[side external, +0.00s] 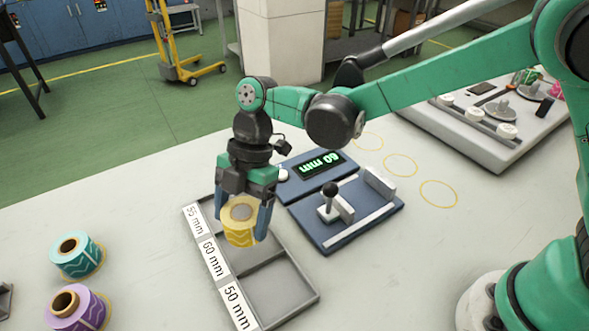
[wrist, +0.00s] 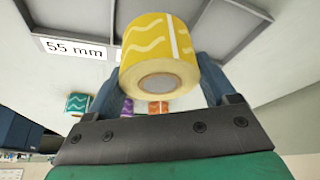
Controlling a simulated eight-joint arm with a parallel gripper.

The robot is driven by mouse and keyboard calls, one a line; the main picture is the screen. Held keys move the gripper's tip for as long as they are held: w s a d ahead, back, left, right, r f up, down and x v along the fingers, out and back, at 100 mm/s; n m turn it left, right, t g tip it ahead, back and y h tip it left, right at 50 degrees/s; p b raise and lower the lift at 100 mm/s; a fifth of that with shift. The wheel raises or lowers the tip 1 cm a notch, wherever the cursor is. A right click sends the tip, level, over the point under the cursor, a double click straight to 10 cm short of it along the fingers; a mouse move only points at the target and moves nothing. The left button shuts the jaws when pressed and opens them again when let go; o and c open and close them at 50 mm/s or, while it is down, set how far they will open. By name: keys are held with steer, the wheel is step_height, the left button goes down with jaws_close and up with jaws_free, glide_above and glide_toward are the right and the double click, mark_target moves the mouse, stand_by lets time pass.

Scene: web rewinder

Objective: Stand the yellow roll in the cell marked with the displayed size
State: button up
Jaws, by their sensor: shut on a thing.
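The yellow roll (side external: 239,228) has pale wavy lines and a pale core end facing up. My gripper (side external: 242,214) is shut on it, with one blue finger on each side. In the wrist view the roll (wrist: 160,55) sits between the fingers. The grey tray (side external: 290,289) has three cells in a row, labelled 55 mm (side external: 195,220), 60 mm (side external: 214,258) and 50 mm (side external: 238,305). The roll is over the tray, near the 55 and 60 mm cells. Its height above the floor is hard to tell. The display (side external: 322,165) reads 60 mm.
A teal roll (side external: 77,256) and a purple roll (side external: 77,308) stand on the table left of the tray. A blue panel with a black-knobbed lever (side external: 329,192) lies close right of the tray. Yellow circles (side external: 438,193) mark clear table further right.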

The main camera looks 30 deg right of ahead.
mark_target(245, 231)
steer(key=shift+f, duration=1.95)
steer(key=shift+f, duration=0.15)
steer(key=o, duration=1.3)
